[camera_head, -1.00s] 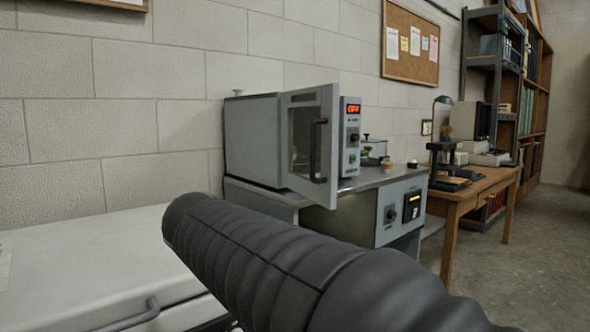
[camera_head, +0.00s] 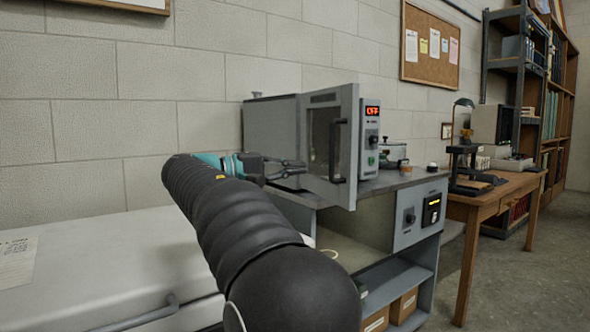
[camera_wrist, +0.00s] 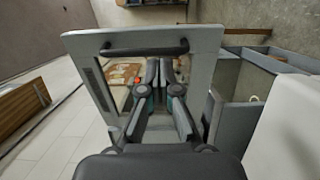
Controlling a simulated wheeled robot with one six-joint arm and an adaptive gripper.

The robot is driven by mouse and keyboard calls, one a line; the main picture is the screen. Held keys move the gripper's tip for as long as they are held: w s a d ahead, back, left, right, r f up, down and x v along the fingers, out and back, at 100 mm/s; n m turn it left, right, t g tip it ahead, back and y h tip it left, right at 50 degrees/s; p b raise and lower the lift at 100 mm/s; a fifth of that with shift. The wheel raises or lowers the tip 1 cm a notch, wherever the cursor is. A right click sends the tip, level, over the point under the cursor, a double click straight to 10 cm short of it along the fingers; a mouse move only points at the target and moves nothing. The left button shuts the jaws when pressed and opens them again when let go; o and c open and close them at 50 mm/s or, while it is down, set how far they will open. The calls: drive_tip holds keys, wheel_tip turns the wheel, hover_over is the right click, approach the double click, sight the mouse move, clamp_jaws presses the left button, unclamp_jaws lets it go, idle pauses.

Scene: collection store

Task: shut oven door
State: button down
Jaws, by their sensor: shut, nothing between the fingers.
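The oven (camera_head: 272,130) is a grey box on a bench against the wall. Its windowed door (camera_head: 322,98) stands ajar, swung out from the front, with the dark handle (camera_head: 337,150) on the outer face toward me. My gripper (camera_head: 303,168) is shut and empty, close to the lower left part of the door. In the wrist view the gripper (camera_wrist: 160,64) lies over the door window, below the handle (camera_wrist: 145,50), and the door frame (camera_wrist: 203,65) surrounds it. I cannot tell whether the fingertips touch the door.
The control panel (camera_head: 371,140) beside the door reads OFF. The grey bench (camera_head: 400,185) carries small items right of the oven. A pale chest (camera_head: 110,265) fills the near left, below my arm. A wooden table (camera_head: 500,195) with a lamp stands right; open floor lies at right.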

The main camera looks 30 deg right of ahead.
sight(350, 165)
drive_tip(key=d, duration=0.3)
drive_tip(key=s+d, duration=0.1)
drive_tip(key=d, duration=0.3)
drive_tip(key=s+d, duration=0.1)
drive_tip(key=d, duration=0.2)
drive_tip(key=shift+d, duration=0.4)
drive_tip(key=shift+d, duration=0.1)
